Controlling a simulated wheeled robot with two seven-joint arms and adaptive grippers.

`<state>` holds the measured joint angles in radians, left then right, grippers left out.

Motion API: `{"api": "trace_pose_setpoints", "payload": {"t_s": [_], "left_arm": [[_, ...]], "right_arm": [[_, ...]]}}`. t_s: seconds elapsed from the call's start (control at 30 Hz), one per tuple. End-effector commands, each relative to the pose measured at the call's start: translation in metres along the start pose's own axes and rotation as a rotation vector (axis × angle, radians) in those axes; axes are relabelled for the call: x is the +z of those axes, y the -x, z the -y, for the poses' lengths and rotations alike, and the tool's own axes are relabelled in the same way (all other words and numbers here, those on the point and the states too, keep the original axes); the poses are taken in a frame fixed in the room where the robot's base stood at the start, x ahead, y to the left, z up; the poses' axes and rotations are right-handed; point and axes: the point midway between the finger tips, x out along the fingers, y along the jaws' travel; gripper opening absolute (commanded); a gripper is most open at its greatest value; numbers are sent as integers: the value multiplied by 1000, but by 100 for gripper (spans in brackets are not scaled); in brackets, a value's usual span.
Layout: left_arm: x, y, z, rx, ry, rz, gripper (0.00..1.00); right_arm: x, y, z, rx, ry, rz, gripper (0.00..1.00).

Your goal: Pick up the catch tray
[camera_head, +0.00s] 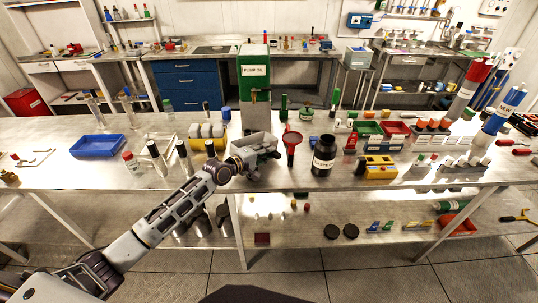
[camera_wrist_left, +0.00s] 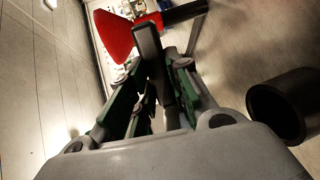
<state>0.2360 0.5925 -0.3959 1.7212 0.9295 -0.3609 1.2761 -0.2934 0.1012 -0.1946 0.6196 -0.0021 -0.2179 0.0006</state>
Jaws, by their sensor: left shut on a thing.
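The catch tray (camera_head: 250,141) is a light grey, shallow open box at the foot of the green and white pump oil dispenser (camera_head: 254,100), mid-bench in the head view. My left gripper (camera_head: 268,154) is at the tray's near right side and partly covers it. In the left wrist view my left gripper (camera_wrist_left: 153,82) is shut on a dark grey upright piece (camera_wrist_left: 148,45) between its green-lined fingers. This piece appears to be part of the tray; most of the tray is hidden there. I cannot tell whether the tray is clear of the bench. My right gripper is not in view.
A red funnel (camera_head: 291,146) stands close right of the gripper, also in the left wrist view (camera_wrist_left: 114,36). A black labelled jar (camera_head: 323,157) is further right. Bottles (camera_head: 157,157) stand to the left, with a blue tray (camera_head: 98,146) beyond. The bench front edge is clear.

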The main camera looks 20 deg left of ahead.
Motion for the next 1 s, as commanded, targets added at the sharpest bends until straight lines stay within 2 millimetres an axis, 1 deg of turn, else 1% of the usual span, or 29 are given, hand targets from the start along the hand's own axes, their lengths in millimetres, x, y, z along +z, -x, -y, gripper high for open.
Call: {"api": "trace_pose_setpoints", "payload": {"t_s": [0.03, 0.2, 0.4, 0.5, 0.7, 1.0], "left_arm": [[0, 3, -14, 7, -2, -2, 0], [0, 10, -47, 7, -4, -1, 0], [0, 17, -82, 6, -3, -1, 0], [0, 21, -95, 6, -3, -1, 0], [0, 24, -112, 4, -2, -2, 0], [0, 26, -117, 3, -2, -2, 0]], "right_arm": [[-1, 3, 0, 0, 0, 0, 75], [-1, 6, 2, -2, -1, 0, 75], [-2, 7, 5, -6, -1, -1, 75], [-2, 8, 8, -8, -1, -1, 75], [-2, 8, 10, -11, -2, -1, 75], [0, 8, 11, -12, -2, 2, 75]]}}
